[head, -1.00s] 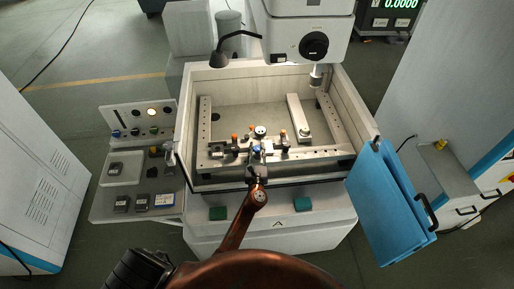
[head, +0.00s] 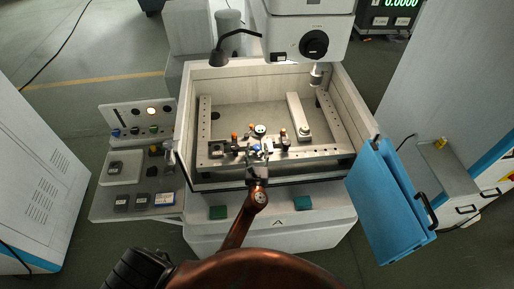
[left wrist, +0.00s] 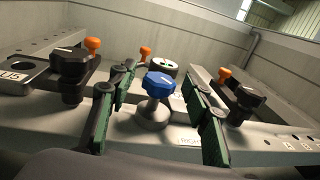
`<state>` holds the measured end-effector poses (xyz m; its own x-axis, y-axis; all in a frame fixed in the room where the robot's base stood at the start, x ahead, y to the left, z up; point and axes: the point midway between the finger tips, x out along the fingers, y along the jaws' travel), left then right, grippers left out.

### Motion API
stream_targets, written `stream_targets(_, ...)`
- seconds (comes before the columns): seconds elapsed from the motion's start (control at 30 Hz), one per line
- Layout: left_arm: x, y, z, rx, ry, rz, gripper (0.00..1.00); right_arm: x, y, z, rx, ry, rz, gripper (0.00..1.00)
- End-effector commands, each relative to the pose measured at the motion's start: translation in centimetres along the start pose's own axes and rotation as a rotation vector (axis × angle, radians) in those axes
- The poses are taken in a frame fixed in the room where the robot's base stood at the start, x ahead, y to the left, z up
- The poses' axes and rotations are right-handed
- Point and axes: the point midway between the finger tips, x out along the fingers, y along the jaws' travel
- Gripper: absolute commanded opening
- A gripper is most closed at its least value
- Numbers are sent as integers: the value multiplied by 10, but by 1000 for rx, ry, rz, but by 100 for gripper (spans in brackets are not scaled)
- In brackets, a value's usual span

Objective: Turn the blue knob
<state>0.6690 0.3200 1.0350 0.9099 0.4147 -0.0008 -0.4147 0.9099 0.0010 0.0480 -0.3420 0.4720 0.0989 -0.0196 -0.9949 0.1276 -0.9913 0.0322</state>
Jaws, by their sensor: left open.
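The blue knob (left wrist: 158,84) is a lobed star knob on a round metal base, upright on the fixture rail. In the left wrist view it stands between the two green-padded fingers of my left gripper (left wrist: 160,88), with a visible gap on each side. In the head view the knob (head: 256,148) is small, just beyond the fingertips of my left gripper (head: 258,157). The left gripper is open and holds nothing. My right gripper is in neither view.
Black clamp knobs (left wrist: 69,60) (left wrist: 247,97) with orange handles stand left and right of the blue knob. A round dial (left wrist: 164,67) sits behind it. The tank wall (head: 185,150) surrounds the fixture. A blue door (head: 385,205) stands at the right.

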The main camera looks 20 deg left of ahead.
Motion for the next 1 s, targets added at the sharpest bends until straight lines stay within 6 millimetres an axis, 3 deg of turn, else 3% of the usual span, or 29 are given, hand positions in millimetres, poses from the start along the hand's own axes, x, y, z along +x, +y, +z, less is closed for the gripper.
stream_targets(0.2,-38,0,-1,-1,2,-1,45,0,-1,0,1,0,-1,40)
stream_targets(0.4,-60,0,0,-1,1,0,45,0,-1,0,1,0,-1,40)
stream_targets(1.0,-63,0,0,-1,0,0,45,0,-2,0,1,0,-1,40)
